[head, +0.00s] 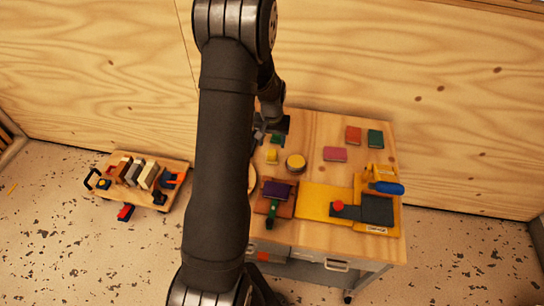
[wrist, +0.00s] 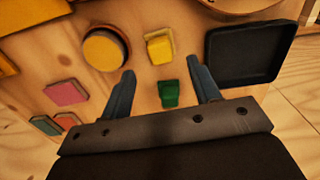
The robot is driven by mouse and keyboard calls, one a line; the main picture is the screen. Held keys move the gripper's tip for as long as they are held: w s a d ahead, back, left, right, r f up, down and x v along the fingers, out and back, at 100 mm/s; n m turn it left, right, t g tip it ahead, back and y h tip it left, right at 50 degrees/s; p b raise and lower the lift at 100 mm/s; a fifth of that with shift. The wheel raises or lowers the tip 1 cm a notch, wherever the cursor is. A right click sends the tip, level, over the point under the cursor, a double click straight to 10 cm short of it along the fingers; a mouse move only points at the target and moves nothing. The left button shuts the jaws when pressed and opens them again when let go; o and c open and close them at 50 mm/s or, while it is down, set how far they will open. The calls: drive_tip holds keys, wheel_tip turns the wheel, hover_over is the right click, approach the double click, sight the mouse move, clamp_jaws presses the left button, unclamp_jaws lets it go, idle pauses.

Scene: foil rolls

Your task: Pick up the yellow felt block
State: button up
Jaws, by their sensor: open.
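The small yellow felt block (head: 272,157) lies on the wooden table just right of my arm in the head view. In the wrist view the yellow block (wrist: 159,48) sits just beyond my fingertips, between their lines and apart from them. My gripper (wrist: 161,68) is open and empty. A small green block (wrist: 168,94) shows between the two fingers, nearer the palm; it also shows in the head view (head: 277,139). My arm hides part of the table's left side in the head view.
A round yellow-topped piece (wrist: 105,48) lies left of the yellow block in the wrist view, and a black tray (wrist: 250,50) lies right. Pink (head: 335,154), red (head: 353,135) and dark green (head: 375,138) blocks lie farther right. A blue-handled tool (head: 386,188) rests near a yellow board (head: 318,203).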

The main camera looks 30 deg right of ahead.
sight(272, 152)
drive_tip(key=shift+d+f, duration=0.1)
drive_tip(key=shift+f, duration=3.4)
drive_tip(key=c, duration=1.1)
drive_tip(key=shift+o, duration=0.2)
drive_tip(key=shift+r, duration=0.1)
drive_tip(key=shift+w+r, duration=0.1)
drive_tip(key=shift+r, duration=0.4)
drive_tip(key=r, duration=0.1)
drive_tip(key=s+r, duration=0.1)
drive_tip(key=r, duration=0.1)
drive_tip(key=shift+d+r, duration=0.2)
drive_tip(key=shift+r, duration=0.1)
drive_tip(key=s+d+r, duration=0.2)
drive_tip(key=s+r, duration=0.4)
drive_tip(key=s, duration=0.4)
drive_tip(key=shift+s+d, duration=0.15)
drive_tip(key=shift+d, duration=0.25)
